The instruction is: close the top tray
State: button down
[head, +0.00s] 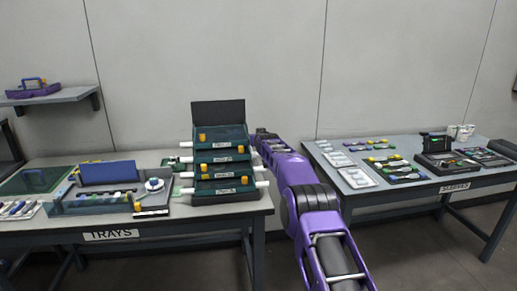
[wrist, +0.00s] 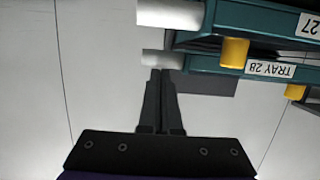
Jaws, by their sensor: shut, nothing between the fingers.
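The stack of dark green trays stands on the left table in the head view. Its top tray (head: 232,132) carries a yellow tab, and a dark panel (head: 218,113) rises upright behind it. The wrist view shows the stack upside down, with a tray labelled TRAY 28 (wrist: 215,62) and part of a tray labelled 27 (wrist: 262,18). White pegs stick out from their sides. My gripper (head: 259,134) is beside the right side of the stack, near the top tray's height. In the wrist view my gripper (wrist: 160,72) is shut and empty, its tips close to a white peg (wrist: 155,59); contact is unclear.
The left table (head: 150,226) also holds a blue-lidded tool case (head: 108,173) and a white round item (head: 154,184). The right table (head: 405,187) bears packets, coloured parts and dark cases. A wall shelf (head: 62,97) holds a purple box. A floor gap separates the tables.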

jog(key=shift+s+d+f+b, duration=0.25)
jog(key=shift+s+f, duration=0.4)
jog(key=shift+s, duration=0.5)
jog(key=shift+s+d+f+b, duration=0.25)
jog(key=shift+s+f, duration=0.45)
jog(key=shift+s, duration=0.4)
jog(key=shift+s+d+f+b, duration=0.2)
jog(key=shift+s+f, duration=0.45)
jog(key=shift+s, duration=0.5)
jog(key=shift+r, duration=0.1)
